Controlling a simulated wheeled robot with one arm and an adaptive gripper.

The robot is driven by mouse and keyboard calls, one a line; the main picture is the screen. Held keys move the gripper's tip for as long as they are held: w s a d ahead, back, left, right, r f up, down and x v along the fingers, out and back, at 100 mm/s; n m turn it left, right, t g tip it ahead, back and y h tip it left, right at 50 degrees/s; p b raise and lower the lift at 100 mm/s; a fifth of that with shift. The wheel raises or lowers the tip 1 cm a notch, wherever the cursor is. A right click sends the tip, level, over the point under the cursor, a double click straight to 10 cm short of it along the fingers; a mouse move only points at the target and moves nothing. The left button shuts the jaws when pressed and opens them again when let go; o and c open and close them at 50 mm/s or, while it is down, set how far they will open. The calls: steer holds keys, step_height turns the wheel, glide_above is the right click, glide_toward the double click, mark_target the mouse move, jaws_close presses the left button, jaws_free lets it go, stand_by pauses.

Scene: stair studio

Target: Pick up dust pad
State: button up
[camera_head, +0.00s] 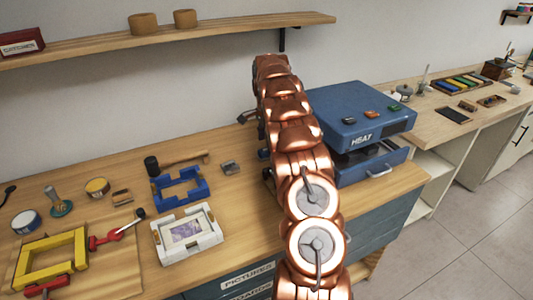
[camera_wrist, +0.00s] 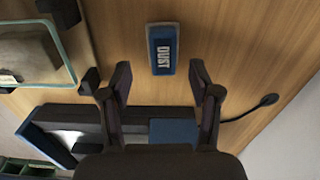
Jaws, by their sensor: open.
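The dust pad (camera_wrist: 162,50) is a small blue block with a pale label reading "DUST". It lies on the wooden surface at the top middle of the wrist view. My gripper (camera_wrist: 160,78) is open and empty. Its two dark fingers point towards the pad, one to each side of its line, with the pad just beyond the tips. I cannot tell the height between them. In the head view my arm covers the middle of the bench, and I cannot make out the pad there.
In the wrist view a glass-edged tray (camera_wrist: 68,68) stands left of the pad and a dark cable tip (camera_wrist: 268,99) lies right. In the head view the blue heat press (camera_head: 350,112) stands right of my arm. A blue frame (camera_head: 180,187) and white frame (camera_head: 187,234) lie left.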

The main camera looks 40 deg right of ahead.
mark_target(266, 149)
steer(key=shift+w+d+f+p, duration=0.1)
steer(key=shift+f+p, duration=0.5)
steer(key=shift+f, duration=0.7)
steer(key=shift+w+f+p, duration=0.1)
steer(key=shift+f+p, duration=0.45)
steer(key=shift+f, duration=0.75)
jaws_close()
step_height(266, 149, up, 9)
steer(key=b, duration=0.2)
steer(key=shift+b, duration=0.4)
steer(key=shift+r, duration=0.5)
